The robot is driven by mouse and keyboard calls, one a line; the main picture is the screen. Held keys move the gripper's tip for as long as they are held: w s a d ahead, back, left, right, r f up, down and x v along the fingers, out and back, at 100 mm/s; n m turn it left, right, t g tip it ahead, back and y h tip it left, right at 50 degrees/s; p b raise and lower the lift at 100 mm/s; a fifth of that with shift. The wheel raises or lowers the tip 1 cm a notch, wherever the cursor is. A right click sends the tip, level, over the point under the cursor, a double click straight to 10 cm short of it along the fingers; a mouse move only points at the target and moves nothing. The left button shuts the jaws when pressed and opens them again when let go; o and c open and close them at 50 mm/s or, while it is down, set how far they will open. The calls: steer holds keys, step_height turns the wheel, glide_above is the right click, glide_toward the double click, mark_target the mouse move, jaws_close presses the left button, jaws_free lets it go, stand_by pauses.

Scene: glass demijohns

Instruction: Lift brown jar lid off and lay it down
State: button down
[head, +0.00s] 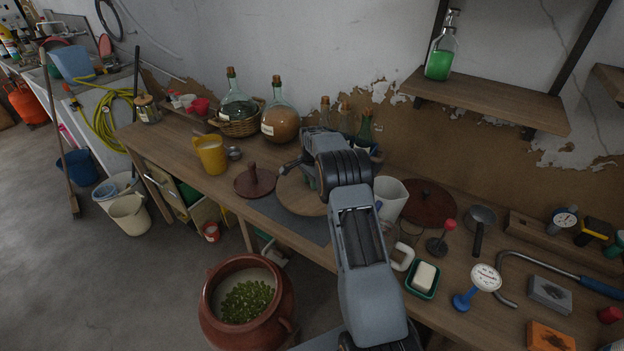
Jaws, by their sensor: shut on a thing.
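The brown jar (209,311) stands on the floor in front of the bench. Its mouth is open and green olive-like things show inside. A pale round wooden lid (290,199) is at the bench over the grey mat (312,231). My gripper (308,186) is over the lid's middle and shut on it. My own wrist hides the grasp and the lid's right part, and I cannot tell whether the lid touches the mat. A reddish-brown lid with a knob (254,182) lies just left of it.
A yellow jug (210,154) stands to the left, and a white jug (391,203) and a dark brown disc (430,204) to the right. Glass demijohns (281,123) and bottles line the back. The right bench is crowded with tools. Bare mat shows at the front edge.

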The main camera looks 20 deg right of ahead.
steer(key=shift+f+b, duration=1.3)
steer(key=shift+f, duration=1.6)
steer(key=shift+f+b, duration=0.95)
steer(key=c, duration=0.9)
jaws_free()
steer(key=shift+s, duration=0.1)
steer(key=shift+c, duration=0.2)
steer(key=shift+o, duration=1.2)
steer(key=shift+f, duration=0.1)
